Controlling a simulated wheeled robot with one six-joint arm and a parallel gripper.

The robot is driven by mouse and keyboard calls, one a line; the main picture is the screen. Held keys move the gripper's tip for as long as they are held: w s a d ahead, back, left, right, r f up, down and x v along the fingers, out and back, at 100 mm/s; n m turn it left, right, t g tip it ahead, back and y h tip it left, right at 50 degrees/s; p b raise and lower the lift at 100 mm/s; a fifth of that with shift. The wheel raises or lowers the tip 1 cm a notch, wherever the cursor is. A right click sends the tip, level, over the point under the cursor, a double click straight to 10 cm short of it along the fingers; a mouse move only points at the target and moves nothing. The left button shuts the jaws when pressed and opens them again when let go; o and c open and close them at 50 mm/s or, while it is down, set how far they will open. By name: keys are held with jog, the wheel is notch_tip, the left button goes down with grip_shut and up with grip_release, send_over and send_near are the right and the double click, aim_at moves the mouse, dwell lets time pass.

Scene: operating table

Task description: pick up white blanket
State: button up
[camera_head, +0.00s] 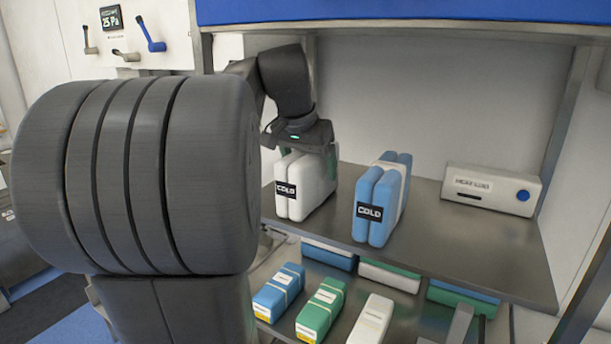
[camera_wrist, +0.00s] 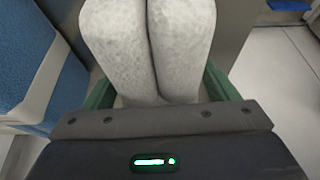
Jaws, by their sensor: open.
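The white blanket (camera_head: 308,182) stands folded on the upper shelf, with a black "COLD" label on its front. My gripper (camera_head: 318,150) is right above and around its top, seen from behind the arm. In the wrist view the blanket (camera_wrist: 150,45) shows as two pale folds between the green fingers of my gripper (camera_wrist: 155,95). One finger is at each side of the folds, and the jaws are open. I cannot tell whether the fingers touch the cloth. The fingertips are partly hidden.
A blue blanket (camera_head: 378,205) with a "COLD" label stands to the right on the same shelf (camera_head: 470,245). A white box with a blue knob (camera_head: 490,190) is farther right. Several blue, green and white packs lie on the shelf below. A blue cabinet (camera_head: 400,12) overhangs the top.

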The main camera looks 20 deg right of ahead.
jog(key=c, duration=1.3)
jog(key=shift+o, duration=0.2)
jog(key=shift+r, duration=0.2)
jog(key=shift+r+p, duration=0.4)
jog(key=shift+p, duration=0.25)
jog(key=shift+r, duration=0.2)
